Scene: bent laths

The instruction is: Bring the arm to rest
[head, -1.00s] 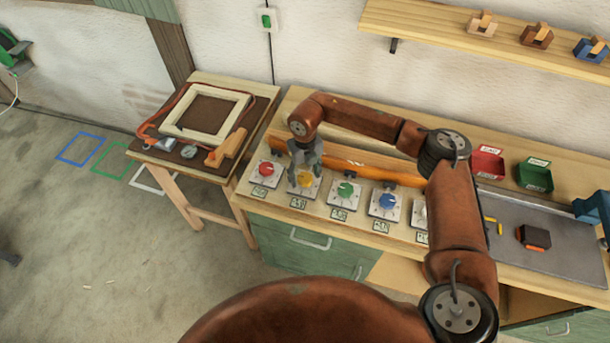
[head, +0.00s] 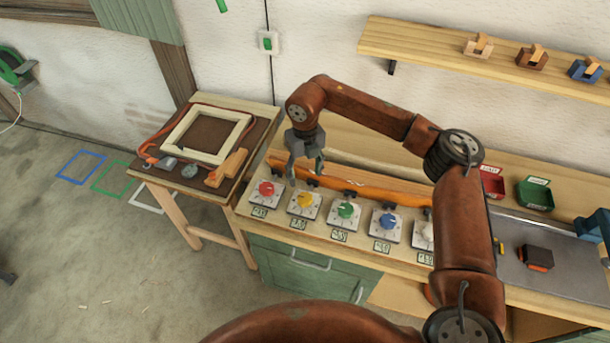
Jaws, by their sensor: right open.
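My right gripper (head: 306,176) is open and empty. It hangs fingers down above the bench, over the knob panels near the red and yellow knobs, apart from them. My right arm (head: 375,118) arches over the bench from the lower right. The red knob (head: 266,188), yellow knob (head: 304,200), green knob (head: 346,210) and blue knob (head: 388,220) sit on white plates in a row. A white knob (head: 425,233) is partly hidden by my arm. My left gripper is not in view.
An orange bar (head: 345,183) lies behind the knobs. A side table (head: 262,112) with a pale frame (head: 168,136) stands left. A red bin (head: 492,183), a green bin (head: 535,194) and a dark block (head: 536,257) are at right. A shelf (head: 420,47) is above.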

